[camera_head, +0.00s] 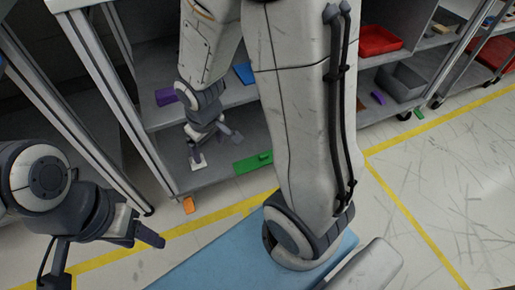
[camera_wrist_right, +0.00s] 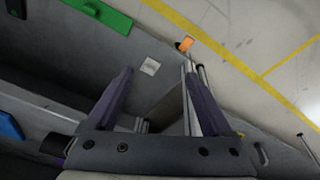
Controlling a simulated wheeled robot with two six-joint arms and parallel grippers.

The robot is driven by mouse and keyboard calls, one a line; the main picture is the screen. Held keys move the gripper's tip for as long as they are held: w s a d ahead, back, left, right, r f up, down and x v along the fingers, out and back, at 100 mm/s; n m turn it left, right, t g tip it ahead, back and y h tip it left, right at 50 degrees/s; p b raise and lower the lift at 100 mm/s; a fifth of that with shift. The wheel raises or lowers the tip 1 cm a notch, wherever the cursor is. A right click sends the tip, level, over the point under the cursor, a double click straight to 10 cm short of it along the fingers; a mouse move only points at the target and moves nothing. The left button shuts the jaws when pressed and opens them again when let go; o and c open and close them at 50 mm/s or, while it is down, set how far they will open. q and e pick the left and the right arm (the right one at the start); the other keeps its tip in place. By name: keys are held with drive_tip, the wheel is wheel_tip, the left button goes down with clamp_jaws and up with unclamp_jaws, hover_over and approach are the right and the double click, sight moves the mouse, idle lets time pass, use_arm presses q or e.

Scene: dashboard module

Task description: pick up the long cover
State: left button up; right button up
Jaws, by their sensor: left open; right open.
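A long flat green piece (camera_head: 253,162), which may be the long cover, lies on the lower shelf near its front edge. It also shows at the top left of the right wrist view (camera_wrist_right: 95,14), beyond my fingers. My right gripper (camera_head: 214,148) is open and empty inside the shelf, left of the green piece. In the right wrist view its two fingers (camera_wrist_right: 158,72) stand apart, with a small white square piece (camera_wrist_right: 150,66) seen between them on the lower shelf. My left gripper (camera_head: 108,260) is open and empty at the lower left, away from the shelf.
A purple piece (camera_head: 165,96) and a blue piece (camera_head: 244,73) lie on the shelf above. An orange piece (camera_head: 189,205) lies on the floor by the shelf. Red (camera_head: 378,40) and grey (camera_head: 402,82) bins stand at the right. A shelf post (camera_head: 125,110) stands left of my right gripper.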

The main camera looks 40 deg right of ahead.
drive_tip(key=w+d+f+m+b, duration=0.2)
drive_tip(key=w+d+f+m, duration=0.1)
drive_tip(key=d+f, duration=0.75)
drive_tip(key=m+t+b, duration=0.2)
approach(264, 155)
drive_tip(key=shift+h, duration=0.4)
drive_tip(key=f+b, duration=0.1)
drive_tip(key=w+f+b, duration=0.1)
drive_tip(key=a+f+b, duration=0.1)
drive_tip(key=shift+w+f, duration=0.25)
drive_tip(key=shift+f, duration=0.15)
drive_tip(key=b+x, duration=0.4)
drive_tip(key=x, duration=0.1)
drive_tip(key=shift+d+f, duration=0.25)
drive_tip(key=shift+f, duration=0.05)
use_arm(q)
wheel_tip(264, 155, down, 12)
use_arm(e)
drive_tip(key=shift+r, duration=0.15)
use_arm(q)
drive_tip(key=shift+f, duration=0.1)
use_arm(e)
clamp_jaws()
